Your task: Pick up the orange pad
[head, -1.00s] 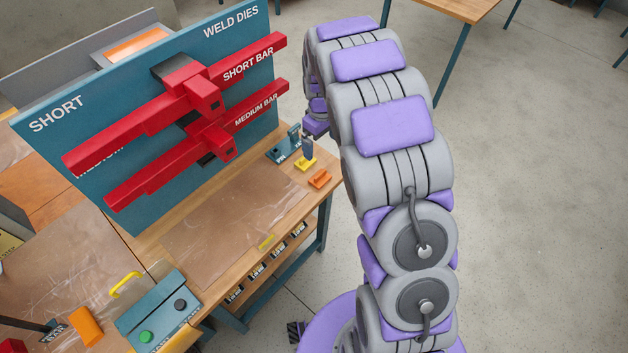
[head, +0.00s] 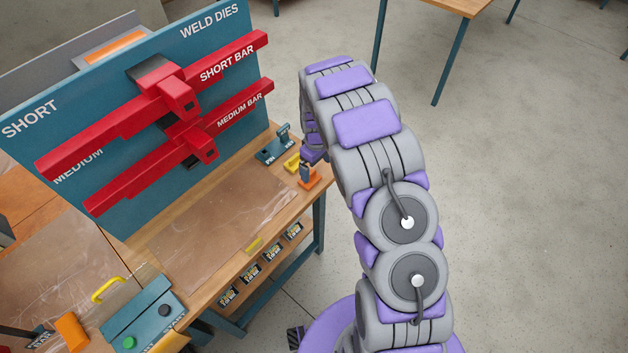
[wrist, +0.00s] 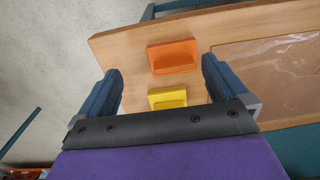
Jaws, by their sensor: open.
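The orange pad (wrist: 173,56) lies on the wooden table near its edge. In the wrist view it sits between and beyond the two fingers of my open gripper (wrist: 163,84), with nothing held. In the head view the orange pad (head: 309,179) is at the table's right corner. My gripper (head: 306,171) is right above or against it there, and partly hides it; I cannot tell whether they touch. A yellow pad (wrist: 168,97) lies beside the orange one, closer to my gripper's base in the wrist view.
A teal holder marked PIN (head: 274,150) stands behind the pads. The teal weld dies board (head: 215,130) with red bars rises at the left. A clear sheet (head: 215,225) covers the table's middle. Open floor (head: 500,200) lies to the right.

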